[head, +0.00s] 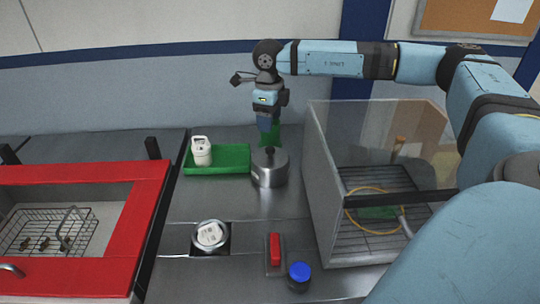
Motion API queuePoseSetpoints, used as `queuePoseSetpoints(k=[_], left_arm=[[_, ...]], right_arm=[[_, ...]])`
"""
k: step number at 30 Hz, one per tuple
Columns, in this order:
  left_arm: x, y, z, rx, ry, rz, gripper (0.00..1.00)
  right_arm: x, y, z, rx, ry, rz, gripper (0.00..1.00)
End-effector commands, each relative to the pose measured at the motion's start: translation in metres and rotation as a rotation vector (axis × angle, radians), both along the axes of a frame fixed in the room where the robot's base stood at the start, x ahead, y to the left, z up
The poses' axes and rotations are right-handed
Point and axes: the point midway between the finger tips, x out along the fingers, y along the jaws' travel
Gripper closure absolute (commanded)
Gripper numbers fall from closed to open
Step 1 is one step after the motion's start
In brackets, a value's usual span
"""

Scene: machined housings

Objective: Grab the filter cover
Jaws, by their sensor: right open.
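A grey metal cylinder (269,174) with a small dark knob on top stands on the steel worktop, near the middle of the head view; it looks like the filter cover. My right gripper (269,138) points down just above the knob. It is open and appears to hold nothing. Its fingertips are small, against a green patch, and I cannot tell whether they touch or straddle the knob. My left gripper is not in view.
A green tray (232,172) with a white jug (201,151) is left of the cylinder. A clear-walled box (322,190) stands close on the right. In front are a round white-topped part (210,235), a red block (275,248) and a blue-capped jar (299,275). A red-framed basin (148,205) is left.

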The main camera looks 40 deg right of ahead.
Motion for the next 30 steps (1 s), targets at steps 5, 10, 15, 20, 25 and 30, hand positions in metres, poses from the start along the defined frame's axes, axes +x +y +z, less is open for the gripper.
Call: queuePoseSetpoints(k=[5, 10, 15, 20, 25, 30], left_arm=[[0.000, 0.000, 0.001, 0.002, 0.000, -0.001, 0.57], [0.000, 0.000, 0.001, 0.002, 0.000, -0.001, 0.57], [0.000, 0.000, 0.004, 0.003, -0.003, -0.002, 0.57], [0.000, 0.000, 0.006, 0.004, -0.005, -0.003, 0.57], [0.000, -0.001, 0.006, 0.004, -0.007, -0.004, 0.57], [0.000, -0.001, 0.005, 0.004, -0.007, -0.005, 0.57]], right_arm=[[0.000, 0.000, -0.034, 0.000, 0.001, 0.000, 0.39], [0.000, 0.000, -0.049, 0.000, -0.001, 0.000, 0.39], [0.000, -0.002, -0.064, 0.000, 0.001, 0.000, 0.39], [0.000, -0.003, -0.089, 0.000, 0.002, 0.001, 0.39], [0.000, -0.004, -0.102, 0.000, -0.001, -0.001, 0.39], [0.000, -0.004, -0.102, 0.000, -0.001, -0.001, 0.39]])
